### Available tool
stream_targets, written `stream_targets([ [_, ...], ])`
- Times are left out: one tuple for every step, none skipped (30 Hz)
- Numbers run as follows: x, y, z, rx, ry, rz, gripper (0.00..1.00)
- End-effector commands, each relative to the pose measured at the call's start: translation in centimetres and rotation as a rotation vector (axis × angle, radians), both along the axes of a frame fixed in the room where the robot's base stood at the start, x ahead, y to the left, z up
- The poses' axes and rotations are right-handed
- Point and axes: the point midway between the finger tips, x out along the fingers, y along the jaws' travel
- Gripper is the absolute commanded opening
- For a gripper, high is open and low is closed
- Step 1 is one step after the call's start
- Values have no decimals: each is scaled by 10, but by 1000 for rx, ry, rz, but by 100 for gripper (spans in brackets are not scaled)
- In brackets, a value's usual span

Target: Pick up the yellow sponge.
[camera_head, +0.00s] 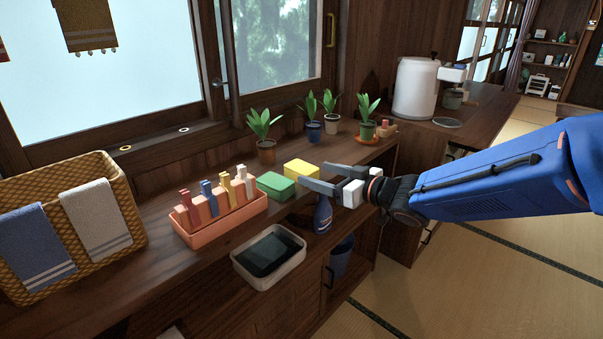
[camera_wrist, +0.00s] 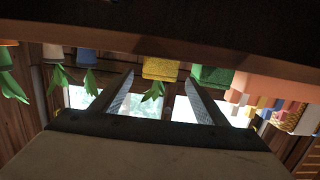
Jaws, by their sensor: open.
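The yellow sponge (camera_head: 299,168) lies on the wooden counter, just right of a green sponge (camera_head: 275,184). My gripper (camera_head: 305,177) reaches in from the right, its jaws apart and empty, with the fingertips close to the yellow sponge in the head view. The wrist view looks upside down. There the yellow sponge (camera_wrist: 160,69) hangs at the top, between and beyond the two open fingers (camera_wrist: 159,78). The green sponge (camera_wrist: 211,76) is beside it, past the right-hand finger. I cannot tell whether a finger touches the yellow sponge.
An orange rack (camera_head: 222,218) of colored blocks stands left of the sponges. Several potted plants (camera_head: 265,140) line the back by the window. A grey tray (camera_head: 268,258) and a blue spray bottle (camera_head: 323,214) are at the front. A dark edge (camera_wrist: 240,40) crosses the wrist view.

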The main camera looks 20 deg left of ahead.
Motion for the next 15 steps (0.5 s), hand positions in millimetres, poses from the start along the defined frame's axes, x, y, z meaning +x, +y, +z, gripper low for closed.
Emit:
stream_targets([
  [3,6,-1,0,1,0,67],
  [4,9,-2,0,0,0,67],
  [5,13,-2,0,0,0,67],
  [6,15,-3,-1,-1,0,67],
  [7,16,-3,0,-1,0,67],
  [7,18,-3,0,-1,0,67],
  [8,19,-3,0,-1,0,67],
  [8,19,-3,0,-1,0,67],
  [9,20,-4,0,-1,0,67],
  [9,21,-4,0,0,0,67],
  [10,23,-5,0,0,-1,67],
  [11,25,-6,0,0,-1,67],
  [12,27,-7,0,1,-1,67],
  [13,30,-8,0,1,0,67],
  [15,34,-10,-1,1,0,67],
])
